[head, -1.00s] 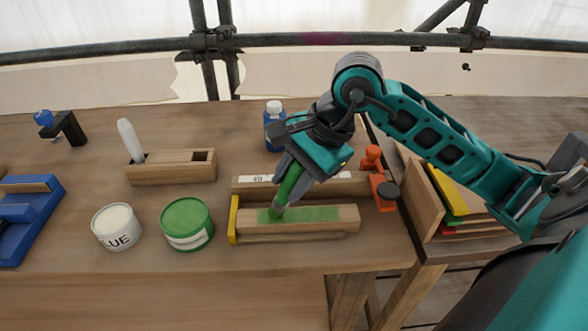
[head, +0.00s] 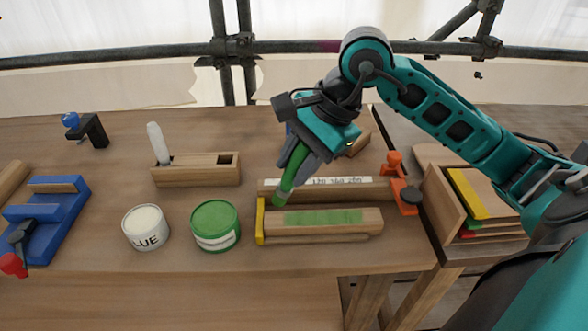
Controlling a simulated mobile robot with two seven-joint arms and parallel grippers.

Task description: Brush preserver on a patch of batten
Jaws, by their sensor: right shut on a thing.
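My right gripper (head: 296,166) is shut on a green-handled brush (head: 289,178), held tilted. Its lower end is near the batten's left end, left of the green patch; I cannot tell whether it touches. The green tin (head: 215,226) stands left of the batten, its top green. My left gripper is not in view.
A yellow stop (head: 260,221) is at the batten's left end. A marked rail (head: 375,190) lies behind, an orange clamp (head: 403,197) at right. A glue pot (head: 146,228), a wooden holder (head: 203,175) with a white-handled tool and a blue fixture (head: 56,222) stand left.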

